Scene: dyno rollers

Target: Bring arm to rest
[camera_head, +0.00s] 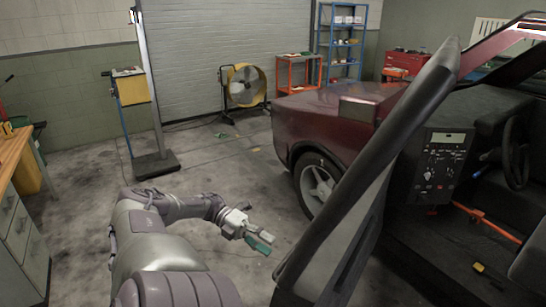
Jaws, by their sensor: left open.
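My left arm comes in from the bottom left and reaches forward over the floor, bent at the elbow. My left gripper (262,239) is at its end, with one pale finger and one green finger spread a little apart. It is open and holds nothing that I can see. It hangs in the air left of the dark red car (320,130), close to the car's open door (345,215). My right gripper is not in view.
The open door and front wheel (315,183) stand just right of my arm. A dark pole stand (156,165), a yellow fan (246,86) and an orange cart (298,73) stand farther back. A workbench (22,222) is at the left.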

